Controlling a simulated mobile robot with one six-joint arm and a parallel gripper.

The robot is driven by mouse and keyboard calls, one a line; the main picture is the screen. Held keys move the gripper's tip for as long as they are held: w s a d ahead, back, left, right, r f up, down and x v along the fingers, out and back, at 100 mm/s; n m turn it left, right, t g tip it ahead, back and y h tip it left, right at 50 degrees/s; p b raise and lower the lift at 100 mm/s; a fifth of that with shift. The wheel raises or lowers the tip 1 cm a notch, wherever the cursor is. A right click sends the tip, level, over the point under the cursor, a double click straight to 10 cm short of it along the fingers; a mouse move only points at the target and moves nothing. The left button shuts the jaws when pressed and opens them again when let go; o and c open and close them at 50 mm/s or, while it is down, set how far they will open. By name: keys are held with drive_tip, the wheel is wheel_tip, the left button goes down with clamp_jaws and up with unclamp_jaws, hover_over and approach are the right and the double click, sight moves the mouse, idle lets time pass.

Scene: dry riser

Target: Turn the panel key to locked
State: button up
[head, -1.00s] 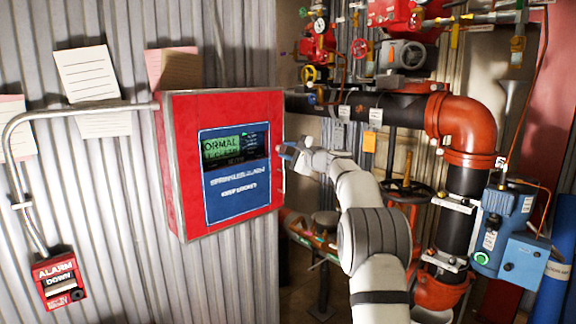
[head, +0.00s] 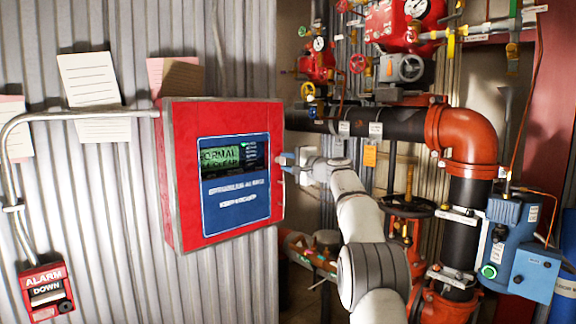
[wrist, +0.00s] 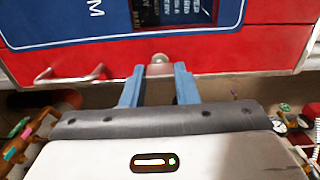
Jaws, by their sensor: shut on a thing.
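The red alarm panel (head: 182,222) hangs on the corrugated wall, with a lit green display and a blue label. My gripper (head: 283,160) is at its right side edge. In the wrist view, the panel (wrist: 235,52) lies across the top and the two blue fingers of my gripper (wrist: 166,70) point at its side. A small pale metal piece, seemingly the panel key (wrist: 160,58), shows between the fingertips, and they are shut on it. Most of the key is hidden, and I cannot tell its angle.
A conduit (head: 75,112) enters the panel from the left, above a red alarm pull box (head: 47,290). Black and orange pipes (head: 462,137), valves and a blue pump unit (head: 510,240) crowd the right. A metal handle (wrist: 70,76) sticks out from the panel.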

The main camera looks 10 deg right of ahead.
idle(0.3)
drive_tip(key=o, duration=1)
drive_tip(key=b+v, duration=0.2)
drive_tip(key=v, duration=0.5)
drive_tip(key=shift+s, duration=0.35)
drive_tip(key=shift+d, duration=0.1)
